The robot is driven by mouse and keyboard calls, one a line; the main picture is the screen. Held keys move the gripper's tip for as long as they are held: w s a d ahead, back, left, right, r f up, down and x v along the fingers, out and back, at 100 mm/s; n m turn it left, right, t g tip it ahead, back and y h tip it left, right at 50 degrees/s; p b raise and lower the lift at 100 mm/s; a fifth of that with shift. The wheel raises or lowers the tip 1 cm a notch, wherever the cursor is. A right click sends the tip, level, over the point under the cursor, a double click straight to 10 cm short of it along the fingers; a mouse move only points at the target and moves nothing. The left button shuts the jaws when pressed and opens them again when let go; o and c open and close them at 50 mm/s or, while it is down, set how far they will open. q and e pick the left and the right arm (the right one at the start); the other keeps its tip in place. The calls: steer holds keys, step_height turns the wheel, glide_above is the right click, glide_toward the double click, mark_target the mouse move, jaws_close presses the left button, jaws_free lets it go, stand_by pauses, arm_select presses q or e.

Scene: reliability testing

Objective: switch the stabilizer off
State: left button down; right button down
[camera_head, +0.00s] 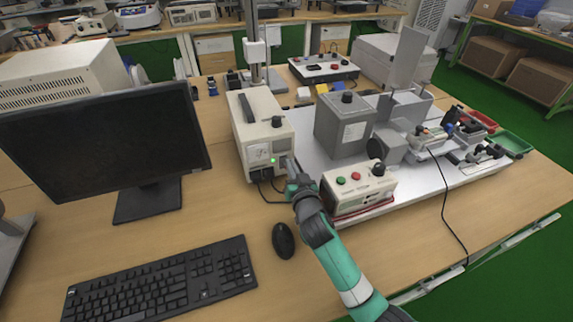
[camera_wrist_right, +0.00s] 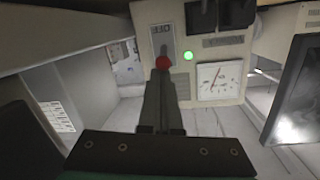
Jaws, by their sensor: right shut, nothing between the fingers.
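The stabilizer (camera_head: 262,141) is a cream box with a dark top handle, standing on the table left of the grey machine. Its front panel also fills the upper part of the right wrist view (camera_wrist_right: 209,67), with a white dial gauge (camera_wrist_right: 219,82) and a lit green lamp (camera_wrist_right: 188,56). A red-tipped switch (camera_wrist_right: 162,62) on a metal plate sits beside the lamp. My right gripper (camera_head: 290,170) is at the right side of the stabilizer's front. Its shut, empty fingers (camera_wrist_right: 160,78) point at the red tip, very close; I cannot tell if they touch. My left gripper is out of view.
A control box (camera_head: 359,187) with green and red buttons stands just right of my right gripper. The monitor (camera_head: 104,141) is to the left. A mouse (camera_head: 283,240) and keyboard (camera_head: 163,284) lie in front. Cables hang below the stabilizer's panel.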

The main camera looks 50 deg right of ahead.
steer(key=shift+s+a+f+b, duration=0.1)
steer(key=shift+s+f+b, duration=0.05)
steer(key=shift+f+b, duration=0.3)
steer(key=shift+s+a+f+b, duration=0.1)
steer(key=shift+s+f+b, duration=0.05)
steer(key=shift+f+b, duration=0.3)
steer(key=shift+r, duration=0.1)
steer(key=shift+s+a+r+p, duration=0.1)
steer(key=shift+s+a+p, duration=0.05)
steer(key=shift+s+p, duration=0.15)
steer(key=p+v, duration=0.3)
steer(key=v, duration=0.8)
steer(key=shift+w, duration=0.1)
